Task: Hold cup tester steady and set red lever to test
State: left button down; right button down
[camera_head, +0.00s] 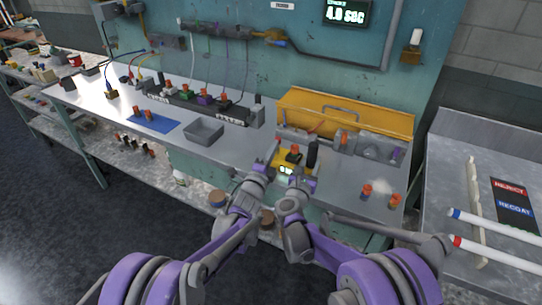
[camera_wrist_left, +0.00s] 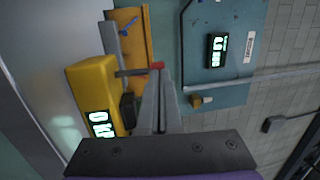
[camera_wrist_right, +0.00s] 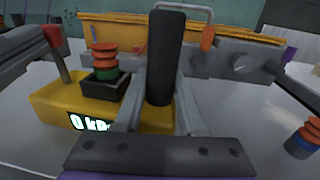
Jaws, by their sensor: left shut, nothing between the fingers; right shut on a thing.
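The cup tester (camera_wrist_right: 50,104) is a yellow box on the bench, with a screen reading 0 kPa. It also shows in the head view (camera_head: 288,171) and the left wrist view (camera_wrist_left: 91,88). A black upright handle (camera_wrist_right: 166,58) stands at its right end, and my right gripper (camera_wrist_right: 158,112) is shut on it. The red lever (camera_wrist_right: 54,38) stands at the left end, tilted slightly left. An orange-and-green cup (camera_wrist_right: 104,60) sits in a black socket between them. My left gripper (camera_wrist_left: 163,76) is shut and empty, its tips close to the lever's red knob (camera_wrist_left: 157,65); contact is unclear.
A yellow-orange case (camera_head: 350,112) stands behind the tester. Loose cups (camera_head: 366,190) stand on the bench to the right. A grey tray (camera_head: 204,130) and a blue mat (camera_head: 153,121) lie to the left. A wall display (camera_head: 346,13) reads 4.0 SCC or similar.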

pick_arm(q)
jog(key=shift+w+d+r, duration=0.25)
jog(key=shift+w+r, duration=0.05)
jog(key=shift+w, duration=0.15)
jog(key=shift+s, duration=0.1)
jog(key=s+a+r, duration=0.2)
jog(key=s, duration=0.4)
jog(key=s+a+r, duration=0.2)
jog(key=s+a, duration=0.1)
jog(key=s, duration=0.3)
jog(key=shift+r, duration=0.25)
jog(key=shift+a, duration=0.1)
pick_arm(e)
jog(key=shift+c, duration=2.1)
grip_release()
